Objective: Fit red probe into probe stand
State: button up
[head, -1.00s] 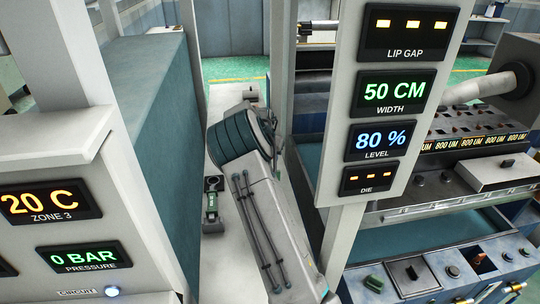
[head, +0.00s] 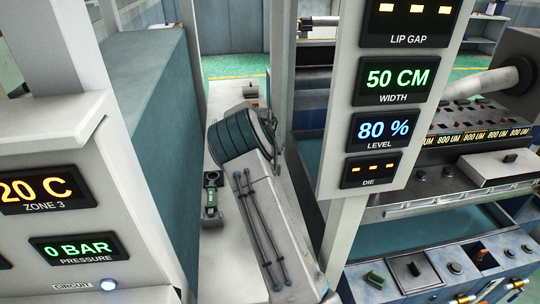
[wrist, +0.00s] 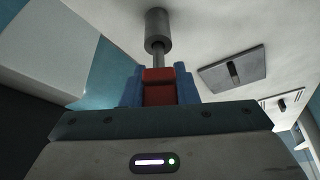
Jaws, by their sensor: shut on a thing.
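In the wrist view my gripper (wrist: 159,76) has its blue fingers shut on the red probe (wrist: 159,95). The probe's red body shows between the fingers. A grey shaft with a thicker grey cylinder (wrist: 157,30) extends from it beyond the fingertips, against a pale surface. I cannot tell whether the cylinder touches that surface. In the head view my arm reaches down in the middle, and the gripper and probe are not visible there. I cannot make out the probe stand with certainty in either view.
A display post (head: 338,190) stands right of my arm, and a teal-sided machine (head: 155,130) stands left. A control panel (head: 440,268) with switches is at lower right. The wrist view shows a grey plate (wrist: 232,70).

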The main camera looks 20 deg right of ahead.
jog(key=shift+f+b, duration=0.75)
jog(key=shift+f, duration=0.35)
jog(key=o, duration=1)
jog(key=shift+b+v, duration=0.7)
jog(key=shift+v, duration=6.25)
